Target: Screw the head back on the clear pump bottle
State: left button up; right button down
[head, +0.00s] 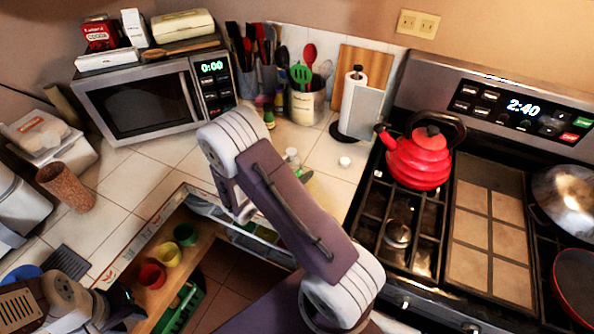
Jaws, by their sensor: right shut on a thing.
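A small clear bottle (293,157) with a pale top stands on the tiled counter, just right of my right arm, which hides part of it. A small white round piece (344,162) lies apart on the counter to its right; I cannot tell if it is the pump head. My right arm rises from the bottom centre and bends down at the wrist. Its jaws are hidden behind the arm, so what they hold does not show. My left gripper (117,304) is low at the bottom left, dark and partly cut off; its fingers are not clear.
A microwave (140,104) and a utensil holder (306,103) stand behind. A paper towel stand (350,112) and the stove with a red kettle (418,160) are to the right. An open drawer (141,298) with coloured cups lies below the counter.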

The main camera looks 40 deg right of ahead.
jog(key=shift+f, duration=0.2)
jog(key=shift+f, duration=0.15)
jog(key=shift+c, duration=2)
grip_release()
jog(key=shift+r, duration=0.2)
jog(key=shift+a+r, duration=0.1)
jog(key=shift+a, duration=0.15)
jog(key=v, duration=1.1)
jog(key=shift+s+a+b, duration=0.2)
jog(key=shift+a+b, duration=0.05)
jog(key=shift+b, duration=0.05)
jog(key=shift+r, duration=0.1)
